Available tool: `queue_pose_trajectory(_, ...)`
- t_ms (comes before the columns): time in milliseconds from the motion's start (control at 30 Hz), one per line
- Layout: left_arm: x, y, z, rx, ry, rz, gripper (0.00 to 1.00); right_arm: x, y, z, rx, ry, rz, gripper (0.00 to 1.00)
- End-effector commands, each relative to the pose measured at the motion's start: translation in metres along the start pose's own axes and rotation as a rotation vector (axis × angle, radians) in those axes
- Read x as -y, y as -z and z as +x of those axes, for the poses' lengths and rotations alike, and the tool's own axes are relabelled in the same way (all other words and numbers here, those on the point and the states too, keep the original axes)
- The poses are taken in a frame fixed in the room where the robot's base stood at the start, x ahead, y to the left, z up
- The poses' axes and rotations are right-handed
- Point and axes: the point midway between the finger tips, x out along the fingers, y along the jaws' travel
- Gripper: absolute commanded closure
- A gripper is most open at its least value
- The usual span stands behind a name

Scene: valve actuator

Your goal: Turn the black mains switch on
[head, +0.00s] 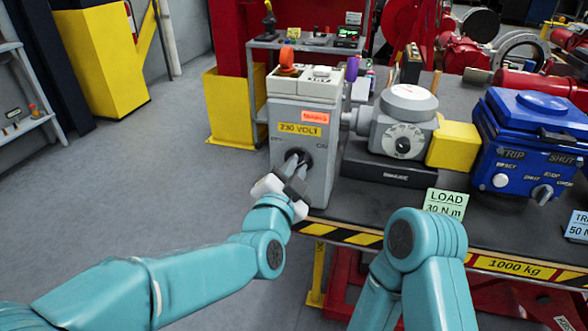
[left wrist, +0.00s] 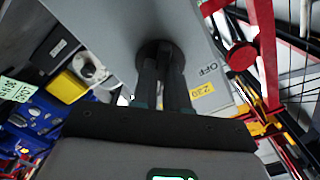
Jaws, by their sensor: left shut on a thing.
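A grey mains box (head: 326,180) stands at the left end of the bench, with a yellow "230 VOLT" label and a red tag on its front. The round black mains switch (head: 306,158) is low on that face, partly hidden by my left gripper (head: 294,165). In the left wrist view the switch (left wrist: 153,47) lies at the tips of my gripper's fingers (left wrist: 167,70), which are shut on its knob. "OFF" shows on the box face beside it. The knob's exact angle is hidden. My right arm shows at lower right, but its gripper is not in view.
Right of the box are a grey dial unit (head: 404,130) with a yellow block (head: 452,145) and a blue actuator (head: 530,140). A green "LOAD 30 N.m" card (head: 444,203) stands at the bench's striped front edge. Floor to the left is clear.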

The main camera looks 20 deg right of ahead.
Motion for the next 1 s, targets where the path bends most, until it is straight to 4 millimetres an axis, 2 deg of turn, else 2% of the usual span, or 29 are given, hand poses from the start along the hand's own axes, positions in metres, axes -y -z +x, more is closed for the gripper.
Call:
queue_pose_trajectory(367, 0.002, 0.002, 0.0, -0.004, 0.004, 0.004, 1.0, 0.0, 0.0, 0.0, 0.0, 0.0, 0.0, 0.57)
queue_pose_trajectory(400, 0.002, 0.002, 0.0, -0.004, 0.004, 0.003, 0.77, 0.0, 0.0, 0.0, 0.0, 0.0, 0.0, 0.57)
queue_pose_trajectory(467, 0.001, 0.002, 0.0, -0.004, 0.004, 0.003, 0.61, 0.0, 0.0, 0.0, 0.0, 0.0, 0.0, 0.57)
queue_pose_trajectory(800, 0.0, 0.001, -0.003, -0.001, 0.001, 0.003, 0.61, 0.0, 0.0, 0.001, 0.0, 0.0, 0.0, 0.57)
queue_pose_trajectory(867, 0.0, 0.001, -0.009, -0.002, 0.001, 0.003, 0.61, -0.001, 0.0, 0.002, 0.0, 0.0, 0.0, 0.57)
queue_pose_trajectory(1000, 0.0, 0.001, -0.037, -0.003, 0.0, 0.003, 0.61, -0.002, 0.0, 0.005, 0.0, 0.0, 0.0, 0.57)
